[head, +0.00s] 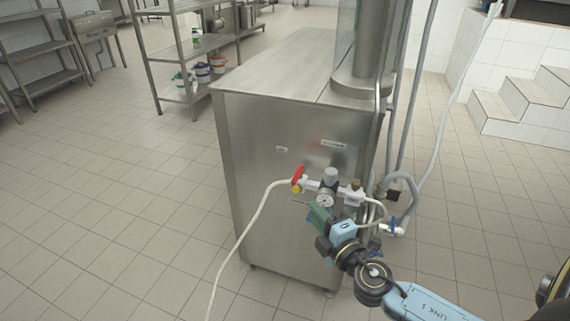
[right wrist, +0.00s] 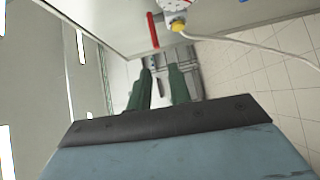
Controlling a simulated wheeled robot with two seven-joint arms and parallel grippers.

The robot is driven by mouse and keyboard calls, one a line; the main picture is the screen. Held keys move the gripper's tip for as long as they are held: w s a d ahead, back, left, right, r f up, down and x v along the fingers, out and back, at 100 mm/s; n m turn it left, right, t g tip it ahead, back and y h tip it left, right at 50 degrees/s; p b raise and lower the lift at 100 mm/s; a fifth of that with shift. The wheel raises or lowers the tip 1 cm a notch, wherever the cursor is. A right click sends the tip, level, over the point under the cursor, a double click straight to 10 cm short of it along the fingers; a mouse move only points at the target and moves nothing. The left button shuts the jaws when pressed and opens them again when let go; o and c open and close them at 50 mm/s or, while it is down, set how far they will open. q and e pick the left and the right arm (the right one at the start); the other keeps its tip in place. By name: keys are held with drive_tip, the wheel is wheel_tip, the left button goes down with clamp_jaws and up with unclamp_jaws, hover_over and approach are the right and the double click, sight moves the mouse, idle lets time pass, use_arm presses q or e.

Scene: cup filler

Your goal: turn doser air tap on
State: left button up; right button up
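The air tap has a red lever handle (head: 297,175) at the left end of the white air line on the front of the steel doser cabinet. The lever stands up, roughly crosswise to the pipe. In the right wrist view the red lever (right wrist: 153,30) is a thin bar near the top, beside a yellow fitting (right wrist: 178,25). My right gripper (head: 303,205) is just below the tap, its green fingers pointing left. In the wrist view its fingers (right wrist: 160,66) are apart with nothing between them. The gripper looks clear of the lever. My left gripper is out of view.
A pressure gauge (head: 325,200) and regulator sit right of the tap, close above my right gripper. A white hose (head: 243,235) hangs from the tap to the floor. A blue-handled valve (head: 393,224) and hoses are further right. Open tiled floor lies left.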

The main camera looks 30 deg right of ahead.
sight(296, 176)
drive_tip(key=shift+h, duration=0.3)
drive_tip(key=w, duration=0.4)
drive_tip(key=w+d, duration=0.1)
drive_tip(key=w, duration=0.4)
drive_tip(key=w+d, duration=0.1)
drive_tip(key=w, duration=0.3)
drive_tip(key=shift+w+d+r, duration=0.1)
drive_tip(key=shift+w+r, duration=0.1)
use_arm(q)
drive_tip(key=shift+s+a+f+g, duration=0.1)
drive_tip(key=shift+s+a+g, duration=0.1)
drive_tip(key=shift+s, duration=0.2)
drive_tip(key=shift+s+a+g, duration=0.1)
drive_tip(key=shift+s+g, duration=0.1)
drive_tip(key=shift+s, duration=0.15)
use_arm(e)
drive_tip(key=shift+c, duration=0.3)
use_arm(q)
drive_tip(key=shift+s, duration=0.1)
use_arm(e)
clamp_jaws()
